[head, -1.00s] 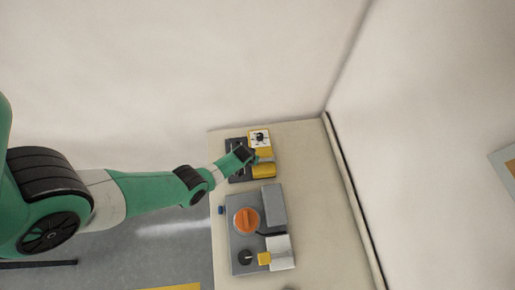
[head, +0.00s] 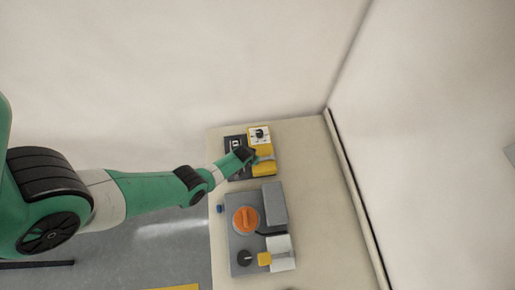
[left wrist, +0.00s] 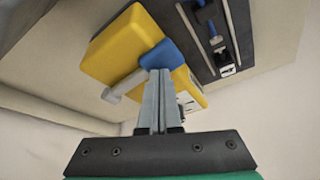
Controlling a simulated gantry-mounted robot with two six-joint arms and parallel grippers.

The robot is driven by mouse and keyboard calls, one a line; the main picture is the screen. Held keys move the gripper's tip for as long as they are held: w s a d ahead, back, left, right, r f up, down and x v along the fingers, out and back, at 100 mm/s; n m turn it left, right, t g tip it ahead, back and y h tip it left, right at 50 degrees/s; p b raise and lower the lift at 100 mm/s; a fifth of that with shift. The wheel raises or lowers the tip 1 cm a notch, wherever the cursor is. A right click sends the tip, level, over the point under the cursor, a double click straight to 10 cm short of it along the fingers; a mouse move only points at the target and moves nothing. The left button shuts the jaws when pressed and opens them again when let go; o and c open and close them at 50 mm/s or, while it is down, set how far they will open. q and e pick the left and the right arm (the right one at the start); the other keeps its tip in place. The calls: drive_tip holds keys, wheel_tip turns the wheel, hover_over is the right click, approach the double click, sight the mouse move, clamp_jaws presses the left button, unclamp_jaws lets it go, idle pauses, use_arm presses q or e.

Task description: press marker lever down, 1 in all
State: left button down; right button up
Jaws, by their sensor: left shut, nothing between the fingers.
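The marker lever appears to be the blue block (left wrist: 161,55) on a grey metal rod (left wrist: 124,86), beside a yellow housing (left wrist: 122,46) in the left wrist view. My left gripper (left wrist: 158,75) is shut and empty. Its fingertips are at the blue block and overlap its lower edge; I cannot tell whether they touch. In the head view the left gripper (head: 267,158) is over the yellow housing (head: 263,168), which has a white dial panel (head: 259,134). The blue block is hidden there. My right gripper is out of view.
A black rail plate (head: 233,169) lies left of the yellow housing. A grey machine (head: 241,205) with an orange knob (head: 246,220) stands nearer on the pale table (head: 325,230). A small blue object (head: 220,209) sits by its left edge. The table's right side is clear.

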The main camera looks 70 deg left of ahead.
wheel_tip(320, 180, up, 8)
drive_tip(key=p, duration=0.8)
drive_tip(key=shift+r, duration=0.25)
idle(0.4)
